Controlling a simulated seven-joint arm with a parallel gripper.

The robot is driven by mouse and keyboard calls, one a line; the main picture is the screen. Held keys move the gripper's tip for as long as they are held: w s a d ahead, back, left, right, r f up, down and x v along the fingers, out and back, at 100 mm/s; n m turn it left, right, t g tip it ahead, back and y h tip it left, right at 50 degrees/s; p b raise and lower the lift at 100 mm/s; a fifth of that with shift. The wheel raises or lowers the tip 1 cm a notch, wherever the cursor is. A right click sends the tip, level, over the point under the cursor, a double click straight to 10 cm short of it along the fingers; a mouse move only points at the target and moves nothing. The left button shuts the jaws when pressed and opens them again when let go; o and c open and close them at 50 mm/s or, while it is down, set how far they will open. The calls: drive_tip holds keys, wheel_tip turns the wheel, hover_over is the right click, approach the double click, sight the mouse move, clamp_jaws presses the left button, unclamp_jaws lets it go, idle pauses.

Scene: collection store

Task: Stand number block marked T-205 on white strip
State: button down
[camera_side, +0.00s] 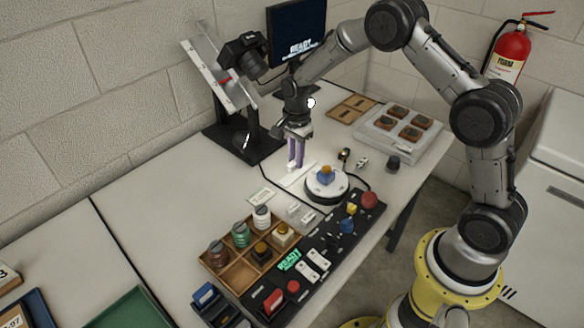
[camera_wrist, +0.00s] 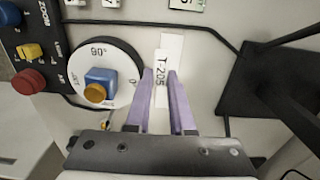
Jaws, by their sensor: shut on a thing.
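The white number block marked T-205 (camera_wrist: 160,80) sits between the purple fingers of my gripper (camera_wrist: 160,78) in the wrist view, its lettering running lengthwise. My gripper is shut on it. The white strip (camera_wrist: 172,50) lies on the table just beyond and beneath the block in that view. In the side view my gripper (camera_side: 296,164) points down just above the strip (camera_side: 298,177), and the block is hard to make out there. Whether the block touches the strip I cannot tell.
A round white turntable (camera_side: 327,197) bearing a blue and yellow piece stands close beside the strip. A black control panel (camera_side: 318,252) and a wooden tray (camera_side: 238,279) with jars lie nearer. A black stand base (camera_side: 262,147) is on the other side. A cable runs nearby.

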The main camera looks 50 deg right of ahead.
sight(292, 177)
drive_tip(key=shift+w+d+f, duration=0.1)
drive_tip(key=shift+w+f, duration=0.75)
drive_tip(key=shift+f, duration=1.65)
drive_tip(key=shift+f, duration=0.15)
drive_tip(key=c, duration=0.8)
unclamp_jaws()
wheel_tip(292, 177, up, 13)
drive_tip(key=shift+f, duration=0.2)
